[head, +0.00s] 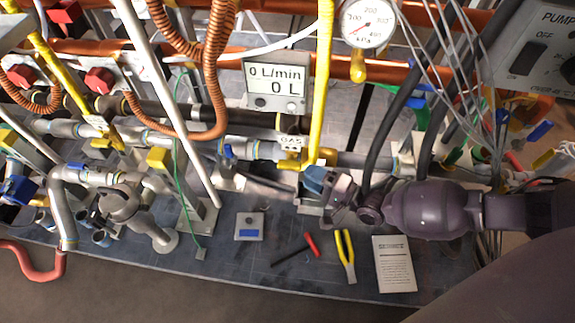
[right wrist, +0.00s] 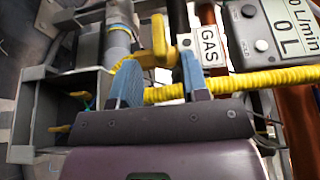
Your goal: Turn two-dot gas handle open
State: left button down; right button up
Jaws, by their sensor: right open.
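A yellow gas handle (head: 291,162) sits on the pipe below a GAS label (head: 291,142) in the head view. In the right wrist view the yellow handle (right wrist: 158,38) stands just beyond my fingertips, beside the GAS label (right wrist: 210,45). I cannot make out any dots on it. My right gripper (head: 308,176) reaches in from the right, close to this handle. Its blue fingers are apart in the right wrist view (right wrist: 158,75), with the handle's lower end near the gap; contact cannot be told. Another yellow handle (head: 101,143) is farther left. My left gripper is out of view.
A flow meter (head: 276,82) reads 0 L. A yellow hose (head: 325,80) runs down beside the handle and crosses behind my fingers in the wrist view. Dark cables hang near my right arm.

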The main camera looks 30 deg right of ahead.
aim_at(296, 171)
jog(key=b+x, duration=0.1)
jog(key=x, duration=0.4)
jog(key=shift+w+a+f, duration=0.1)
jog(key=shift+a+f, duration=0.05)
jog(key=shift+a, duration=0.05)
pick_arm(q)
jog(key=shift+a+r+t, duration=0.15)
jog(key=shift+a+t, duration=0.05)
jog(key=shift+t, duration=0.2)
pick_arm(e)
jog(key=shift+x, duration=0.8)
grip_shut()
